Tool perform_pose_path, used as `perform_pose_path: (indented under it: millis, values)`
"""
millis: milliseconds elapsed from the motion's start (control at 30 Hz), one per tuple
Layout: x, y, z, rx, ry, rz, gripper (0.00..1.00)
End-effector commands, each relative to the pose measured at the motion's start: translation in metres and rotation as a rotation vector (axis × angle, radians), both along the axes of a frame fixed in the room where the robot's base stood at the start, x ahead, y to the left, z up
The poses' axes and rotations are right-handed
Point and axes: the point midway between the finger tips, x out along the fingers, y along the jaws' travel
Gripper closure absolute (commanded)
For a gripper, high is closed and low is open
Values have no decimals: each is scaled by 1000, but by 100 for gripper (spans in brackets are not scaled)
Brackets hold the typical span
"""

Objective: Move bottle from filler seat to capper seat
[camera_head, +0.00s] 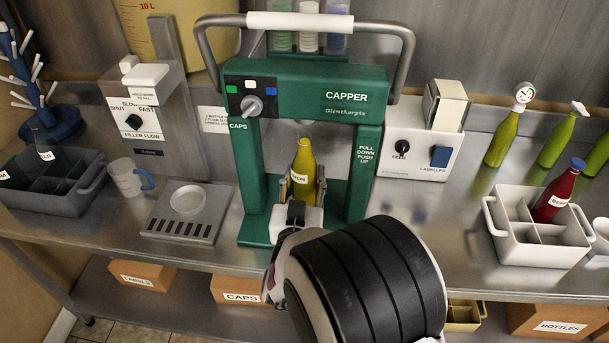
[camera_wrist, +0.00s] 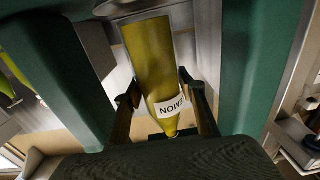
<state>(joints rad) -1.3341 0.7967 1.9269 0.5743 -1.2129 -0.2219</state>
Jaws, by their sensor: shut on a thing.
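A yellow-green bottle (camera_head: 304,162) with a white label stands upright between the posts of the green capper (camera_head: 318,90). My gripper (camera_head: 303,186) is shut on the bottle, one finger on each side of it. The wrist view shows the same bottle (camera_wrist: 152,60) upside down in the picture, between the fingers (camera_wrist: 164,108). The bottle's top looks uncapped. The capper seat under the bottle is hidden by my gripper, so I cannot tell whether the bottle touches it. The filler seat (camera_head: 187,201), a round plate on the filler base at left, is empty.
A mug (camera_head: 127,177) and a grey divided crate (camera_head: 84,199) stand left of the filler. A labeller (camera_head: 415,153) stands right of the capper. A white crate (camera_head: 519,249) with a red bottle (camera_head: 556,193) sits at right, with green bottles behind it.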

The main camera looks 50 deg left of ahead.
Motion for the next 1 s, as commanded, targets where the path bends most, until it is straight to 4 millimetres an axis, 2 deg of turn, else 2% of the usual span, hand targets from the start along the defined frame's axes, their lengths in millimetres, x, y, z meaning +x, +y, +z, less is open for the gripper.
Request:
perform_pose_path:
  millis: [1000]
  values:
    - [0,0,-3,4,-2,0,100]
